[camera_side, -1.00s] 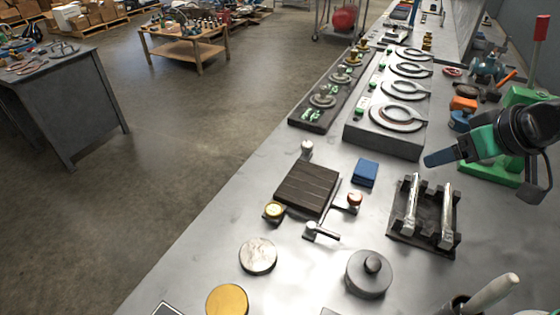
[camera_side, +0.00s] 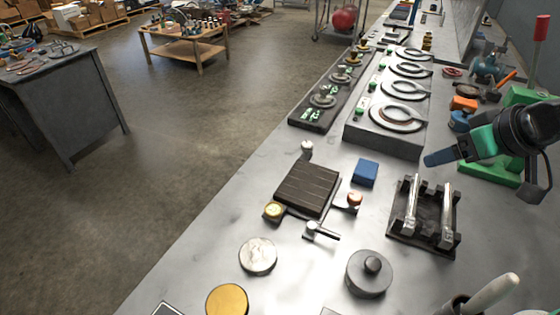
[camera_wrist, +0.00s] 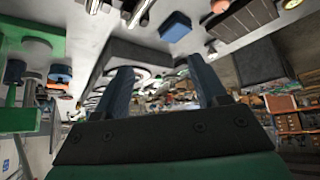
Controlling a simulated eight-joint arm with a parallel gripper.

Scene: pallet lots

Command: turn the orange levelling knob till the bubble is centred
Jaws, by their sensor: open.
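A dark grooved plate (camera_side: 308,189) sits on the metal bench with small knobs around it. The orange knob (camera_side: 354,198) is at its right corner, and a yellow-topped round piece (camera_side: 274,211) is at its left front. I cannot make out a bubble. In the wrist view the plate (camera_wrist: 248,18) and orange knob (camera_wrist: 220,6) show at the top. My gripper (camera_side: 428,160) is to the right of the knob, apart from it. In the wrist view its two blue fingers (camera_wrist: 164,82) stand apart with nothing held between them.
A blue block (camera_side: 365,172) lies between plate and gripper. A dark fixture with two silver bars (camera_side: 428,212) stands below the gripper. A grey knobbed disc (camera_side: 369,273) and flat round discs (camera_side: 258,256) are at the front. A ring-topped block (camera_side: 384,135) is behind.

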